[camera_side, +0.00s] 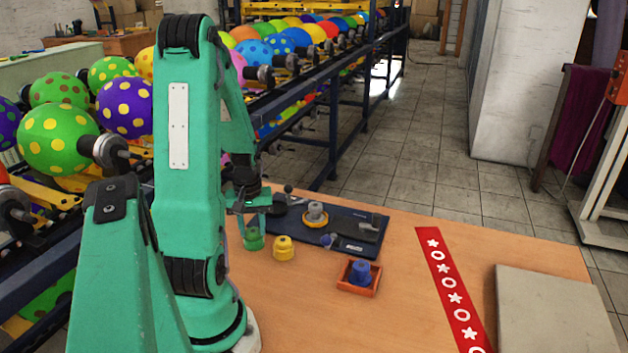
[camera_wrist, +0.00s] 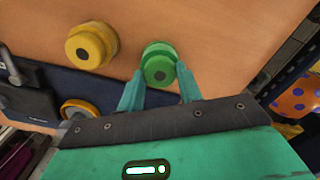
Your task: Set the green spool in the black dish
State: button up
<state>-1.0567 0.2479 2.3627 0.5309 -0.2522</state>
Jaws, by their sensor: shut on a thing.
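The green spool (camera_side: 253,240) is at the left of the table, below my gripper (camera_side: 252,222) in the side view. In the wrist view the green spool (camera_wrist: 159,65) sits between the fingertips of my gripper (camera_wrist: 160,81), which is shut on it. I cannot tell whether the spool touches the table or hangs just above it. I cannot make out a black dish for certain; a dark item (camera_side: 280,203) on the navy mat behind my gripper is unclear.
A yellow spool (camera_side: 283,248) stands close to the green one. A blue spool (camera_side: 360,273) is in a small orange tray (camera_side: 343,284). The navy mat (camera_side: 345,216) holds a grey and yellow item (camera_side: 315,216). Bare table lies before a red star strip (camera_side: 452,290).

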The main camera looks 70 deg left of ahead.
jog(key=shift+r, duration=0.7)
dwell(0.9)
jog(key=shift+r, duration=3.05)
jog(key=shift+a, duration=0.1)
jog(key=w+a+r+m, duration=0.1)
jog(key=w+a+m, duration=0.5)
jog(key=w+a, duration=0.3)
jog(key=shift+w+a+r, duration=0.25)
jog(key=shift+w+a, duration=0.05)
jog(key=shift+a, duration=0.4)
jog(key=shift+f, duration=0.2)
jog(key=shift+f, duration=2.3)
jog(key=shift+f, duration=0.75)
